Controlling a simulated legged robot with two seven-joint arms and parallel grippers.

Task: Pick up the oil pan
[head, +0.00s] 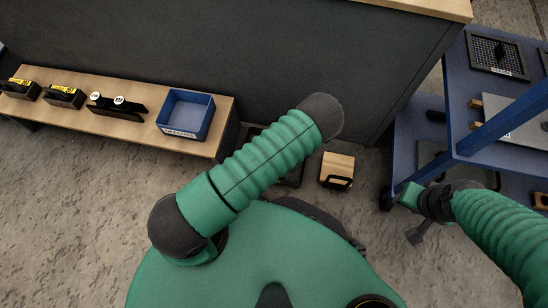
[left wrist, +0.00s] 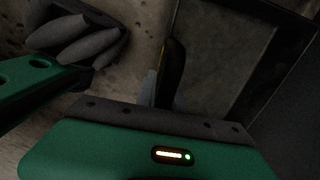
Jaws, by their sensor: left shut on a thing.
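The oil pan (left wrist: 222,62) is a dark, shallow tray with a raised rim, filling the upper right of the left wrist view. In the head view, a dark tray-like shape on the floor (head: 292,176) shows behind my left arm and is mostly hidden; it appears to be the pan. My left gripper (left wrist: 165,78) is shut on the near left rim of the pan, and the head view hides it behind the arm. My right gripper (head: 416,222) hangs empty beside the blue cart, away from the pan. Its fingers are too small to judge.
A wooden block with a black handle (head: 338,170) stands on the floor right of the pan. A low wooden bench (head: 140,132) at the left holds a blue bin (head: 186,113) and black items. A grey cabinet (head: 280,60) closes the back. A blue cart (head: 455,100) stands right.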

